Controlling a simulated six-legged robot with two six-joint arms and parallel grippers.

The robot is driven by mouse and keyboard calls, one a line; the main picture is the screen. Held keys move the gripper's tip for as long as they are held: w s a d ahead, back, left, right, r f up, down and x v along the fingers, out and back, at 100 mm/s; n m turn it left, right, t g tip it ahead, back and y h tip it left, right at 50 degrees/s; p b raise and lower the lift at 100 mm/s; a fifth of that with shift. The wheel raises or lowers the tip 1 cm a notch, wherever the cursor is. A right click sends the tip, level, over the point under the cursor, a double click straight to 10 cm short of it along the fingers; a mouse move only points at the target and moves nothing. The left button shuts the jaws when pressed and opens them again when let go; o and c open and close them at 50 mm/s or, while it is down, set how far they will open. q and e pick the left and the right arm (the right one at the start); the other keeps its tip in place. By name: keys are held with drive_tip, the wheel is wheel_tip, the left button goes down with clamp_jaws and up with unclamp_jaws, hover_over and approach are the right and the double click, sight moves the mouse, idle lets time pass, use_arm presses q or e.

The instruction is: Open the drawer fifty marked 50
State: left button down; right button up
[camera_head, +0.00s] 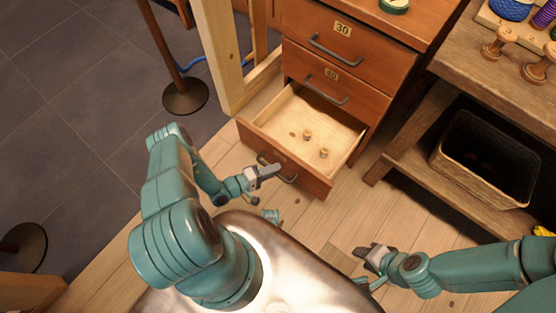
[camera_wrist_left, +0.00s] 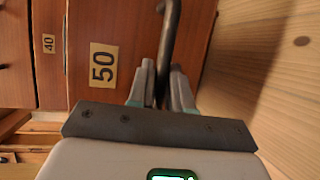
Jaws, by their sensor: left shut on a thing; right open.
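The drawer marked 50 (camera_head: 255,140) is the lowest one of the wooden cabinet, and in the head view it stands pulled out. Two small spools (camera_head: 323,152) lie inside on its pale bottom. Its number plate 50 (camera_wrist_left: 103,65) shows in the left wrist view. My left gripper (camera_head: 268,171) is at the drawer's front; in the left wrist view its fingers (camera_wrist_left: 160,85) are shut around the dark bar handle (camera_wrist_left: 170,35). My right gripper (camera_head: 366,258) is open and empty above the floor, right of the drawer.
The drawers marked 30 (camera_head: 342,29) and, above the open one, 40 (camera_head: 331,73) are closed. A workbench (camera_head: 440,60) with a dark basket (camera_head: 485,160) on its lower shelf stands at the right. A post stand (camera_head: 185,96) is at the left. Wooden floor (camera_head: 310,225) lies in front.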

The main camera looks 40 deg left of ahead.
use_arm(q)
drive_tip(key=shift+s+a, duration=0.1)
drive_tip(key=shift+s, duration=0.1)
drive_tip(key=c, duration=1.4)
unclamp_jaws()
drive_tip(key=p+v, duration=0.2)
drive_tip(key=v, duration=1.4)
drive_tip(key=shift+s, duration=0.15)
